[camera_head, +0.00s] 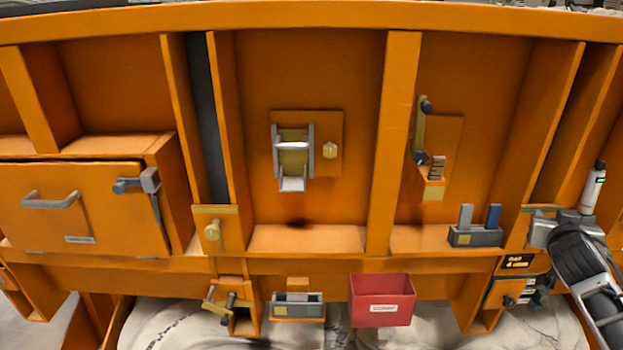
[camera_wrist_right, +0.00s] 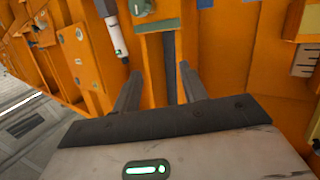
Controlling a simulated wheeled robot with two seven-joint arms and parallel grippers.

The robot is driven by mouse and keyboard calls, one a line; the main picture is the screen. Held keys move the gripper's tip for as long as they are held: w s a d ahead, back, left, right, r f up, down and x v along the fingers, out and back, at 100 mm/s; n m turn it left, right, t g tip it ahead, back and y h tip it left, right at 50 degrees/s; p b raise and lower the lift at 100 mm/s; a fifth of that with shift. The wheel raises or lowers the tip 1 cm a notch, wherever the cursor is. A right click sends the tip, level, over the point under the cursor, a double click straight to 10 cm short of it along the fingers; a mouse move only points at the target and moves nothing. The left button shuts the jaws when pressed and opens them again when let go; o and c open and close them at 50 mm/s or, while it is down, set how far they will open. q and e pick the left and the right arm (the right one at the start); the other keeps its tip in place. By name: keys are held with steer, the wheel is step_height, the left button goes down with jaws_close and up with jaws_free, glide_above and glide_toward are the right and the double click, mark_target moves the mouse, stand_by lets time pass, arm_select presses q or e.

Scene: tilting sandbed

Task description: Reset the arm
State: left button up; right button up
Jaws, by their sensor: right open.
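My right arm comes in from the lower right of the head view. Its gripper (camera_head: 549,228) is in front of the right end of the orange panel wall (camera_head: 330,70), beside a white cylinder with a dark top (camera_head: 593,187). In the right wrist view the two grey fingers of this gripper (camera_wrist_right: 160,85) stand apart with nothing held between them. An orange post with a dark strip (camera_wrist_right: 170,55) lies beyond them. The white cylinder (camera_wrist_right: 118,40) also shows left of the fingers. Whether the gripper touches the wall cannot be told. My left gripper is not in view.
Close by are a grey holder with two upright tabs (camera_head: 475,237) and a lever on a bracket (camera_head: 421,130). A red bin (camera_head: 381,301) hangs below the ledge. A latch (camera_head: 293,158) is at the centre; a handled orange box (camera_head: 75,205) is at the left.

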steer(key=s+d+f+g+h, duration=0.1)
steer(key=s+d, duration=0.1)
steer(key=d, duration=0.5)
steer(key=w+a+n+t+y, duration=0.35)
steer(key=a+n, duration=0.25)
steer(key=n, duration=0.3)
steer(key=s+a+f+g+y, duration=0.1)
steer(key=s+a+f+y, duration=0.1)
steer(key=s+a+f, duration=0.4)
steer(key=s+a+f+n+g+y, duration=0.1)
steer(key=s+a+f+y, duration=0.1)
steer(key=a+f, duration=0.6)
steer(key=s+a+f+g+y, duration=0.2)
steer(key=s+a+f, duration=0.3)
steer(key=f, duration=0.4)
steer(key=s+a+f+m+g+y, duration=0.1)
steer(key=s+a+f, duration=0.2)
steer(key=s+a, duration=0.5)
steer(key=s+a+f+m+g+y, duration=0.1)
steer(key=s+a+f, duration=0.3)
steer(key=s+a, duration=0.4)
steer(key=s+g+y, duration=0.1)
steer(key=s, duration=0.5)
steer(key=shift+a+f, duration=0.2)
steer(key=shift+f, duration=0.1)
